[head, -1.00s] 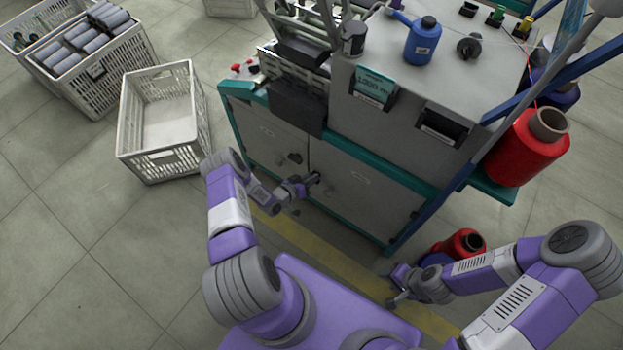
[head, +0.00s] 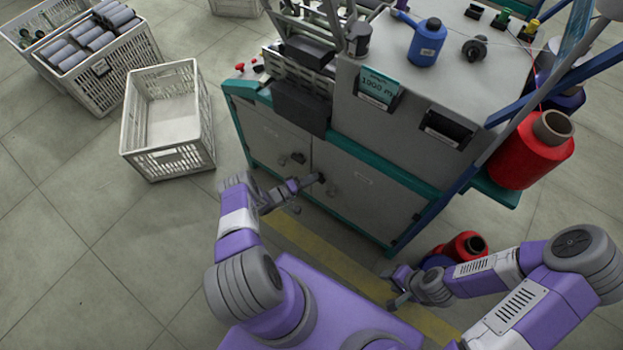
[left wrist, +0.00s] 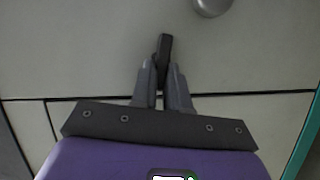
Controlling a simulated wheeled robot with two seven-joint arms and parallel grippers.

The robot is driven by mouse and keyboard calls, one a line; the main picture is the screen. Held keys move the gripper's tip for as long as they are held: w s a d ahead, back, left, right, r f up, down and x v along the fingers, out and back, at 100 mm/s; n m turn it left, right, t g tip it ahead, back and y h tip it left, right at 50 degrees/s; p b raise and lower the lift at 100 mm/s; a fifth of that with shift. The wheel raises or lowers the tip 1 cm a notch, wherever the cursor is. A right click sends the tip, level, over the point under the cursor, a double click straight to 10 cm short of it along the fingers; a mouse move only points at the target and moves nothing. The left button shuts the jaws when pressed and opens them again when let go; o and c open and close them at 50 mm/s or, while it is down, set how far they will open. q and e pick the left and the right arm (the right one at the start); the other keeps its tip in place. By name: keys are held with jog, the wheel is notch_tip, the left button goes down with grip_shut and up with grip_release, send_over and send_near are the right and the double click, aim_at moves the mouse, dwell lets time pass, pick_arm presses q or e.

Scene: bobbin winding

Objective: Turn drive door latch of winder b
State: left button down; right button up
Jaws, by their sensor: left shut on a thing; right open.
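The winder (head: 365,185) is a grey cabinet with teal edges and pale doors. My left gripper (head: 312,182) is at the front of the doors, near their seam. In the left wrist view my left gripper (left wrist: 163,88) is shut on a dark bar-shaped latch (left wrist: 164,46), which stands nearly upright and leans slightly right. The fingers cover its lower part. A second dark latch (head: 298,158) sits on the left door, clear of the gripper. My right gripper (head: 393,287) is open and empty, low in front of the cabinet's right corner.
A round grey knob (left wrist: 212,5) is above right of the held latch. Red spools (head: 467,246) stand on the floor near my right arm. A large red cone (head: 530,150) is on the winder's right side. An empty white crate (head: 205,150) stands left, with floor around it.

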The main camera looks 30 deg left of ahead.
pick_arm(q)
jog(key=shift+f+n+t, duration=0.15)
jog(key=shift+n+t, duration=0.15)
jog(key=shift+n, duration=0.6)
jog(key=c, duration=1.1)
grip_release()
jog(key=v, duration=0.7)
jog(key=shift+s+a+f, duration=0.1)
jog(key=shift+s+a, duration=0.05)
jog(key=shift+s, duration=0.05)
